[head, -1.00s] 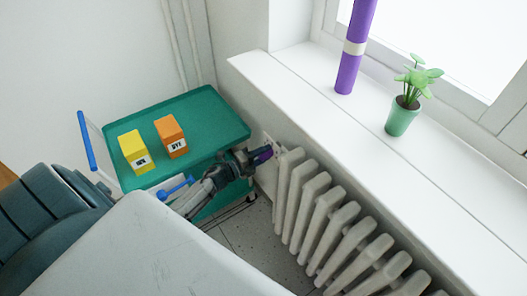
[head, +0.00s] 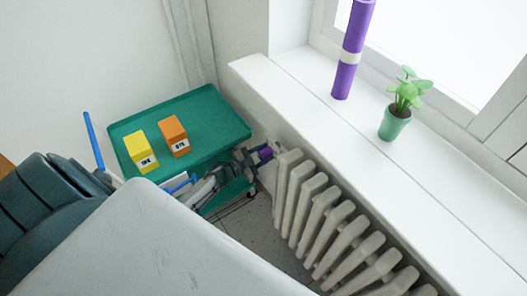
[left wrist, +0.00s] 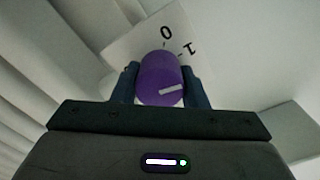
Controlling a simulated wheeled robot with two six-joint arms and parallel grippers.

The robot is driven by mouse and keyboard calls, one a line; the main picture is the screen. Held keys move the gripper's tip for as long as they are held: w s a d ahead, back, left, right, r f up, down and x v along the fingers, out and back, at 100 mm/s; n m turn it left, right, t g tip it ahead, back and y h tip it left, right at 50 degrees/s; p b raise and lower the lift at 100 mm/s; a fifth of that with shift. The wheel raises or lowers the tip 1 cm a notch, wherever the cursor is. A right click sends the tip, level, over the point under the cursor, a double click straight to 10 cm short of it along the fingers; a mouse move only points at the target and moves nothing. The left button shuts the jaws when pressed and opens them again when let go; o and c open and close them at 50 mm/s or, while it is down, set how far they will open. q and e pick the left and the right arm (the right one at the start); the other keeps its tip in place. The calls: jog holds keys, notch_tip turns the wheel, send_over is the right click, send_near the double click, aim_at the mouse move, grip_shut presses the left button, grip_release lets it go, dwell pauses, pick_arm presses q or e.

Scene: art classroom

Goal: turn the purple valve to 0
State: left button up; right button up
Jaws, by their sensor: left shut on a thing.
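In the left wrist view the valve (left wrist: 158,72) has a white mark that points right. Behind it a pale plate (left wrist: 137,42) shows "0" above the knob and "1" to the upper right; the mark is not lined up with the 0. My left gripper (head: 255,156) is at the valve. In the left wrist view its fingers (left wrist: 160,85) are on both sides of the knob, shut on it. My right gripper is not in view.
A white radiator (head: 327,210) runs below the windowsill (head: 310,105). The green cart (head: 215,112) carries a yellow box (head: 140,152) and an orange box (head: 173,137). A purple roll (head: 345,80) and a potted plant (head: 395,122) stand on the sill.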

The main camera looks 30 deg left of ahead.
pick_arm(q)
jog(key=n+p, duration=0.2)
jog(key=n, duration=0.3)
jog(key=shift+a+n, duration=0.1)
jog(key=shift+n, duration=0.2)
jog(key=n, duration=0.3)
jog(key=shift+p, duration=0.4)
jog(key=shift+n+p, duration=0.3)
jog(key=shift+n, duration=1.3)
jog(key=shift+f, duration=0.1)
jog(key=o, duration=1)
jog(key=shift+c, duration=0.2)
jog(key=shift+s, duration=0.1)
jog(key=b+v, duration=0.1)
jog(key=v, duration=0.9)
jog(key=shift+s+a, duration=0.2)
jog(key=shift+s, duration=0.1)
jog(key=shift+f, duration=0.1)
